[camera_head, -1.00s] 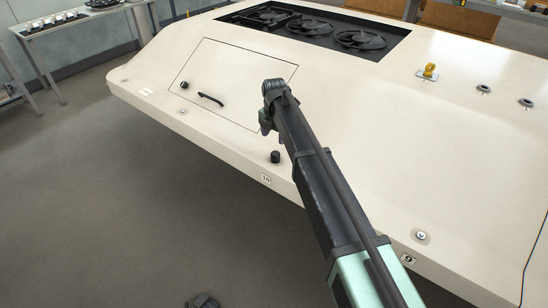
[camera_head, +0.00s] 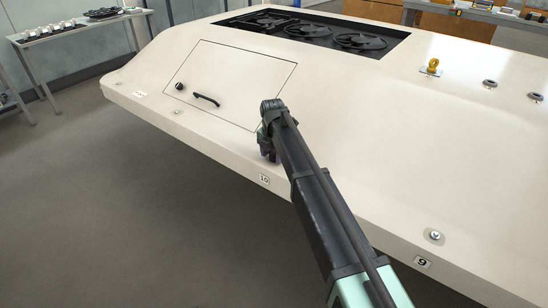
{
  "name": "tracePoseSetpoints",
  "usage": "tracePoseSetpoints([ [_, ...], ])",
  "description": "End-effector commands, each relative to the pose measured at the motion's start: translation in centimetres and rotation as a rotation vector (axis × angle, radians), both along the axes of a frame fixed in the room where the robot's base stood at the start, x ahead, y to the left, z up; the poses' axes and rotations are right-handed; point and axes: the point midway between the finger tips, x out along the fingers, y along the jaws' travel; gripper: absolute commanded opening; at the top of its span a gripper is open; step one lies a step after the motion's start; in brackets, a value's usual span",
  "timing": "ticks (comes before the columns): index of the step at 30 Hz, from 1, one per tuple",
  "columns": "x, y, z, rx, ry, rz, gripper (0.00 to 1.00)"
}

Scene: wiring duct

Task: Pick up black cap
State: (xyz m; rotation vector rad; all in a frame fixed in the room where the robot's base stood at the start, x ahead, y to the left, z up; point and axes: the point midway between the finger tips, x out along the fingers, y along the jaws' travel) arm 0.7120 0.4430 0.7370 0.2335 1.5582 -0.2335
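My gripper (camera_head: 269,156) hangs at the end of my dark arm, low over the front part of the cream panel (camera_head: 360,130), just above the label "10". The small black cap that stood on the panel behind that label does not show apart now. Its place is covered by my gripper. The fingers are small, dark and partly hidden by the wrist, so I cannot tell whether they are open or shut, or whether they touch the cap.
A hatch (camera_head: 235,75) with a black knob (camera_head: 178,86) and a black handle (camera_head: 207,100) lies left of my gripper. A recess with round fans (camera_head: 310,30) is at the back. A yellow fitting (camera_head: 432,66) stands at the right. The front edge drops to the floor.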

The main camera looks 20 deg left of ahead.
Motion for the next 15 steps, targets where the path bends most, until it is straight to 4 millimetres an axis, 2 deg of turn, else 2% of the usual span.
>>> tracePoseSetpoints([
  [1, 0.00, 0.00, 0.03, 0.000, 0.000, 0.000, 0.49],
  [7, 0.00, 0.00, 0.02, 0.000, 0.000, 0.000, 0.19],
  [15, 0.00, 0.00, 0.02, 0.000, 0.000, 0.000, 0.18],
])
